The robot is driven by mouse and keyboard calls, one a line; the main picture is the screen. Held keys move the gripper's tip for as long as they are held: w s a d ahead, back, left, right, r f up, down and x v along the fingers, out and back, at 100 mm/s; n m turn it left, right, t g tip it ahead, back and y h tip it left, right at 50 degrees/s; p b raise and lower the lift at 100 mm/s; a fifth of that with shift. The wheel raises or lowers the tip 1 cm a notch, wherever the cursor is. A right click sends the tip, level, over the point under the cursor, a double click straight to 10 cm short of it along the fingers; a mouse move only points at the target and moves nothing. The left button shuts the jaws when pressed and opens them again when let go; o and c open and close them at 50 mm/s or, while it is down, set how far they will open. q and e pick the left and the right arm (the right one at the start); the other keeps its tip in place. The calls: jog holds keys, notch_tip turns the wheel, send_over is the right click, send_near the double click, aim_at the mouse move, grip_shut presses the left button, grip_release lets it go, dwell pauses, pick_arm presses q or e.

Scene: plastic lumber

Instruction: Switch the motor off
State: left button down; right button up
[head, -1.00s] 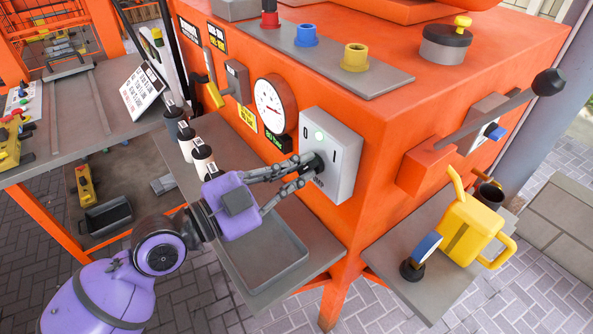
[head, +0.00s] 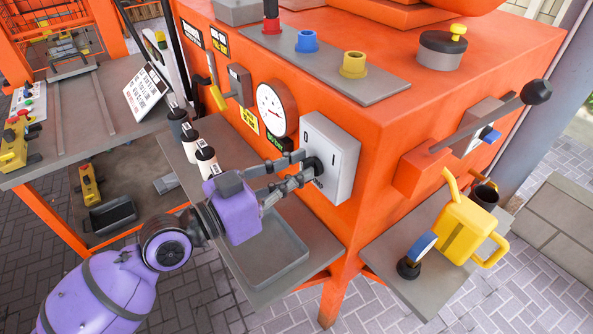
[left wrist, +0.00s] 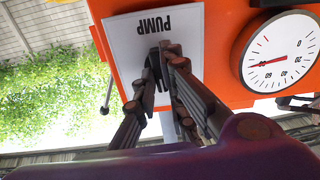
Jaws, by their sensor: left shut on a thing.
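A pale grey switch box (head: 343,150) with a black rotary knob (head: 318,167) and the marks 0 and 1 is on the orange machine's front. In the left wrist view the switch box (left wrist: 122,38) reads PUMP, upside down. My left gripper (head: 304,166) is shut on the knob, with its fingers reaching in from the left. In the left wrist view the left gripper (left wrist: 164,58) covers much of the knob, so its exact pointing is hard to read. No green light shows on the box face. My right gripper is out of view.
A round gauge (head: 270,106) is left of the box. Several bottles (head: 206,160) stand on the grey shelf (head: 200,125) below. A long black-knobbed lever (head: 500,112) juts out at the right, above a yellow can (head: 466,228).

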pick_arm(q)
jog(key=n+p, duration=0.1)
jog(key=n, duration=0.5)
jog(key=shift+w, duration=0.1)
dwell(0.6)
jog(key=c, duration=1.8)
grip_release()
jog(key=shift+v, duration=6.05)
jog(key=shift+n, duration=0.3)
